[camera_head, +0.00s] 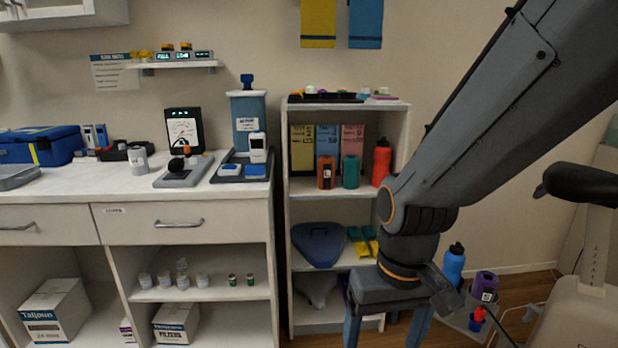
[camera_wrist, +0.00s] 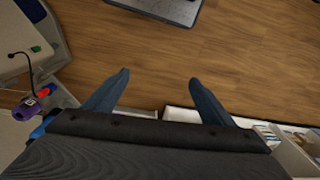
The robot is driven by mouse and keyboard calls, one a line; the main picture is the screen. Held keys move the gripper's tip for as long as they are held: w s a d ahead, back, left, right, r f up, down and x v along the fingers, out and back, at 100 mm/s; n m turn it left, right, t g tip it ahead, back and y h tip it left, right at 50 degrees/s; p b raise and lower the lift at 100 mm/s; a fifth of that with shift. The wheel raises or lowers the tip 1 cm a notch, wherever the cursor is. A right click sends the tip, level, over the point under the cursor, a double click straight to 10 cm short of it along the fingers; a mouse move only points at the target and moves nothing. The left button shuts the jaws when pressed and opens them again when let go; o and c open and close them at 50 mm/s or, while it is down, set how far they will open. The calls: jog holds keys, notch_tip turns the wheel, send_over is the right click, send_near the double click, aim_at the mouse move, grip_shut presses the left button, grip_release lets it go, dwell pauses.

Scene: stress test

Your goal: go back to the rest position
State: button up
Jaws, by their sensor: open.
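My gripper (camera_head: 385,328) hangs from my arm at the lower right of the head view, pointing down in front of the shelf unit. Its two blue-grey fingers are spread apart, and their tips run off the lower edge there. Nothing is held.
The open shelf unit (camera_head: 282,200) stands behind my gripper. A white counter (camera_head: 120,195) with devices is at the left. At the right, a blue bottle (camera_head: 454,264) and a purple container (camera_head: 484,286) stand low beside my gripper. The floor below is clear.

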jog(key=s+d+r+m+p, duration=0.1)
jog(key=s+d+r+p, duration=0.1)
jog(key=d+r+p, duration=0.5)
jog(key=shift+d+r+m+h+p, duration=0.35)
jog(key=shift+r+p, duration=0.45)
jog(key=shift+p, duration=0.85)
